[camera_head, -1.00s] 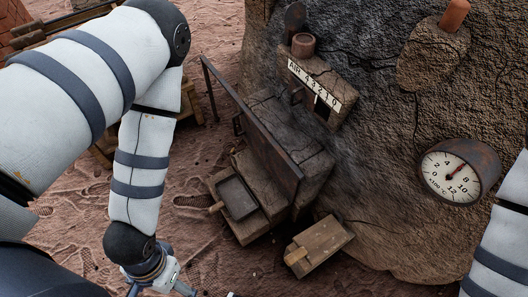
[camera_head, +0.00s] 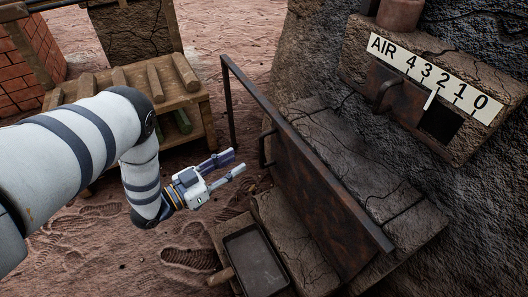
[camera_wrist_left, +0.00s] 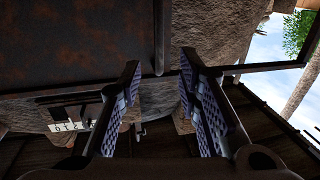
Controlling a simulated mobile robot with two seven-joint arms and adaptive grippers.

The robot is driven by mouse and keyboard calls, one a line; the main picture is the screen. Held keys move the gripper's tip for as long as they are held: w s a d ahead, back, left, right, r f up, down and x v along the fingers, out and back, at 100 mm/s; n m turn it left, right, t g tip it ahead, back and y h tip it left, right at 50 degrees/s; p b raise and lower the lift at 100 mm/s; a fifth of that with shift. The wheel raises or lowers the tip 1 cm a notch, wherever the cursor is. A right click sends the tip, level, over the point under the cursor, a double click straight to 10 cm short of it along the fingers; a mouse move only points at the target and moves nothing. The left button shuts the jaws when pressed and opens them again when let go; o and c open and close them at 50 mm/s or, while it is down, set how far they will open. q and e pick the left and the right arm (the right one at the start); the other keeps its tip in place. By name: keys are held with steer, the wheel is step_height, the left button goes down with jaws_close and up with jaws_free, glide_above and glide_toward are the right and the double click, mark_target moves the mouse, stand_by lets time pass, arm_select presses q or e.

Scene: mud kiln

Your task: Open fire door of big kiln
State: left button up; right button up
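The fire door is a rusty, dark metal panel (camera_head: 335,205) low on the front of the big kiln (camera_head: 460,200). A long bar runs along its top, with a small dark loop handle (camera_head: 264,147) at its left end. My left gripper (camera_head: 240,162) is open and empty, its two fingers pointing right toward the handle; a small gap seems to separate them. In the left wrist view, the open fingers (camera_wrist_left: 158,95) frame nothing held. The rusty panel (camera_wrist_left: 75,40) fills the upper left there, with a dark bar (camera_wrist_left: 161,40) close ahead. My right gripper is not in view.
An air slider with a number scale (camera_head: 435,80) sits above right of the door. An ash tray (camera_head: 257,262) lies below it. A dark post (camera_head: 228,105) stands left of the door. A wooden rack (camera_head: 185,115) with logs is behind my left arm.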

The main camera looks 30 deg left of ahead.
arm_select(q)
steer(key=b, duration=0.3)
glide_above(262, 164)
steer(key=shift+a+f, duration=0.1)
steer(key=shift+a, duration=0.2)
steer(key=shift+w+d, duration=0.1)
steer(key=shift+w, duration=0.2)
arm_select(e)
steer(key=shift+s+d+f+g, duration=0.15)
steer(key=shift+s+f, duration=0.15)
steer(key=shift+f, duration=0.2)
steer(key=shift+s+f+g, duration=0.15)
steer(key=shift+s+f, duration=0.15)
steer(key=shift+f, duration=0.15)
arm_select(q)
jaws_close()
